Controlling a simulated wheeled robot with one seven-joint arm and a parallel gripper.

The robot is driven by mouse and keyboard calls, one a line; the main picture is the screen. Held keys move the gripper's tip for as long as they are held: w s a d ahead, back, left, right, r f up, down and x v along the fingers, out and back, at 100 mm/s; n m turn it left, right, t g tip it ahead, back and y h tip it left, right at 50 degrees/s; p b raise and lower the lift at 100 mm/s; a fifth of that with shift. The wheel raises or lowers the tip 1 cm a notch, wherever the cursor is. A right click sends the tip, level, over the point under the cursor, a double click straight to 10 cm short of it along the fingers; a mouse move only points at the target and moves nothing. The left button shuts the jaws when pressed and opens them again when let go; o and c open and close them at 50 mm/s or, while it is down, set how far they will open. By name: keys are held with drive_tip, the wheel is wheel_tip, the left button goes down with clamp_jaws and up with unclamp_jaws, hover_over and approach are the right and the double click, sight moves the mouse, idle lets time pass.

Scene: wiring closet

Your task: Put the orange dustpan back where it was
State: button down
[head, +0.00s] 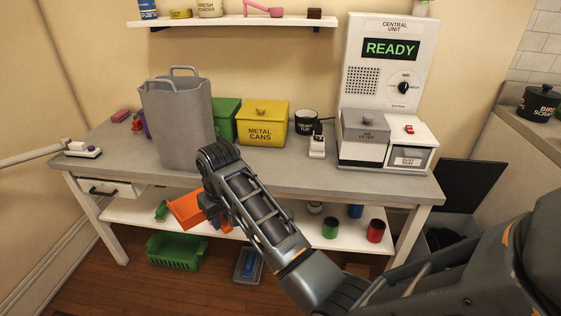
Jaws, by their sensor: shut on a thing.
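The orange dustpan (186,211) shows in the head view in front of the table's left half, below the tabletop's front edge. My gripper (208,203) is shut on it, at its right end. My arm hides part of the dustpan and most of the fingers. The dustpan overlaps the white lower shelf (283,228) in the picture; I cannot tell whether it touches it.
The grey tabletop (270,177) carries a grey bag (180,120), a yellow metal-cans box (262,122) and the central unit (390,90). A green basket (175,251) stands on the floor. Green (330,228) and red (376,231) cans stand on the lower shelf.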

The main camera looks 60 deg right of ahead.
drive_tip(key=s+d+r+m+p, duration=0.1)
drive_tip(key=s+d+r+m, duration=0.15)
drive_tip(key=d, duration=0.55)
drive_tip(key=s+d+r+m+p, duration=0.1)
drive_tip(key=s+d+r+p, duration=0.15)
drive_tip(key=d, duration=0.55)
drive_tip(key=s+d+r+m+p, duration=0.1)
drive_tip(key=s+d+r+m, duration=0.15)
drive_tip(key=d, duration=0.65)
drive_tip(key=s+x, duration=0.1)
drive_tip(key=x, duration=0.7)
drive_tip(key=shift+s+a+f+n+g+h, duration=0.3)
drive_tip(key=shift+s+a+f+n+h, duration=0.15)
drive_tip(key=shift+s, duration=0.25)
drive_tip(key=c, duration=0.9)
unclamp_jaws()
drive_tip(key=shift+f, duration=0.1)
